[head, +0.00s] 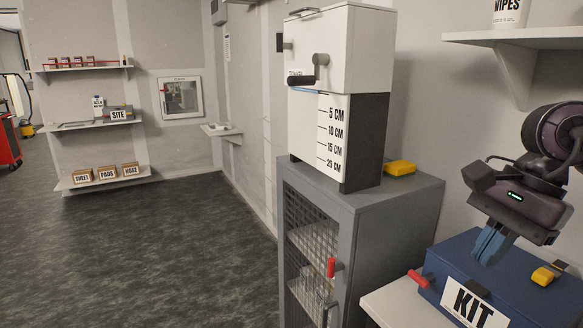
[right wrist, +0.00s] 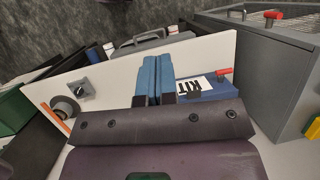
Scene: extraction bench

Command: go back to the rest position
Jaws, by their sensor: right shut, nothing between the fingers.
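My right gripper (head: 488,246) is at the right of the head view, fingers pointing down, above the blue KIT box (head: 508,300). Its blue fingers are shut together with nothing between them. The right wrist view shows the same closed fingers (right wrist: 152,76) in front of the KIT box (right wrist: 205,88). Whether the fingertips touch the box cannot be told. My left gripper does not show in the head view.
A grey mesh-door cabinet (head: 400,222) with a white dispenser (head: 345,50) and a yellow block (head: 400,168) on top stands left of the box. A wall shelf (head: 530,36) holds wipes above. The floor (head: 170,260) at left is clear.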

